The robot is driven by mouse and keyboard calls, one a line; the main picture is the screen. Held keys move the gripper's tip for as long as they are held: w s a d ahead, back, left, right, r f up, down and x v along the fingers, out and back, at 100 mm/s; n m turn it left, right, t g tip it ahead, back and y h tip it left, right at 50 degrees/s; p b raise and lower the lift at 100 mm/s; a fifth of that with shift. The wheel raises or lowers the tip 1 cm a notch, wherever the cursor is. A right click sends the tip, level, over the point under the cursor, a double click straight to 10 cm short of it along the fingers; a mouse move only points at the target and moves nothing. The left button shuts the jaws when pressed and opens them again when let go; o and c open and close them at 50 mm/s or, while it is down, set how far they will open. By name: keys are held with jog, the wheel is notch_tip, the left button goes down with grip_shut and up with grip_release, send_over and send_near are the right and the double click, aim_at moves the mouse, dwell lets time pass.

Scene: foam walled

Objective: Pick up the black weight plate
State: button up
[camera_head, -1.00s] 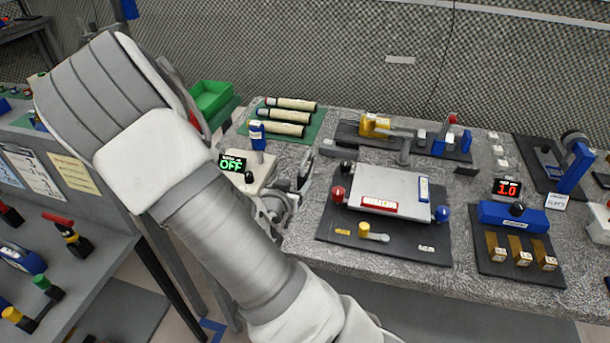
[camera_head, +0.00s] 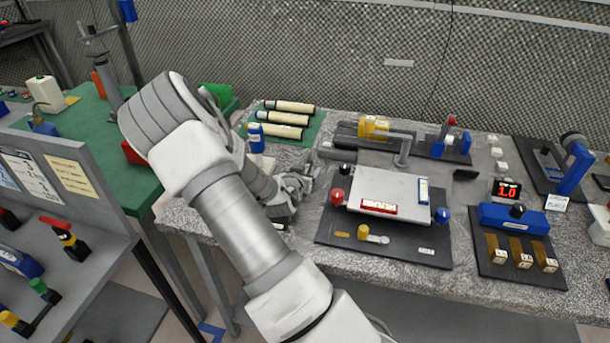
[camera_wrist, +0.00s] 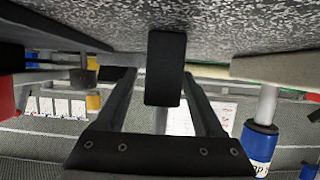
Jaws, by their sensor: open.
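In the wrist view, which shows the bench upside down, a dark block (camera_wrist: 165,68) stands against the speckled benchtop between my fingers. It looks like the black weight plate seen edge-on, though I cannot be sure. My gripper (camera_wrist: 160,78) is open, with one finger on each side of the block and gaps still showing. In the head view my gripper (camera_head: 300,184) is low over the bench, left of the grey plate fixture. My arm and gripper hide the block there.
The grey plate fixture (camera_head: 390,187) with a red knob (camera_head: 337,196) is close to the right of my gripper. A blue holder with brass blocks (camera_head: 513,215) is farther right. The bench front edge is close.

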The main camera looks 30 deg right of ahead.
jog(key=shift+c, duration=0.2)
grip_shut()
dwell(0.4)
dwell(0.8)
jog(key=shift+w+r, duration=0.1)
jog(key=shift+r, duration=0.05)
